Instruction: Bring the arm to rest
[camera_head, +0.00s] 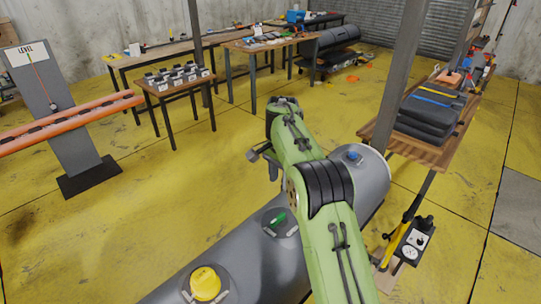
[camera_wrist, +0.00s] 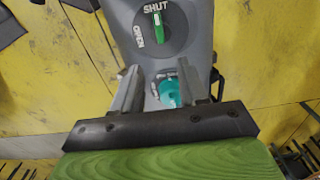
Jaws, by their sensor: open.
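My green arm reaches forward over a grey inflatable tube (camera_head: 235,262). My gripper (camera_head: 264,162) is at its far end, beyond the tube in the head view. In the wrist view my gripper (camera_wrist: 160,72) has its two grey fingers apart with nothing held between them. A teal knob (camera_wrist: 170,92) shows beyond the gap between the fingers; I cannot tell how far off it is. Above it in that view is a dark dial with a green handle (camera_wrist: 158,20), which points toward the word SHUT; OPEN is marked at its left.
The tube carries a yellow cap (camera_head: 205,283), a green-handled valve (camera_head: 278,218) and a blue fitting (camera_head: 352,156). A wooden bench with dark folded stacks (camera_head: 428,112) and a post stand right. A LEVEL board (camera_head: 55,110) stands left. Yellow floor lies open left of the arm.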

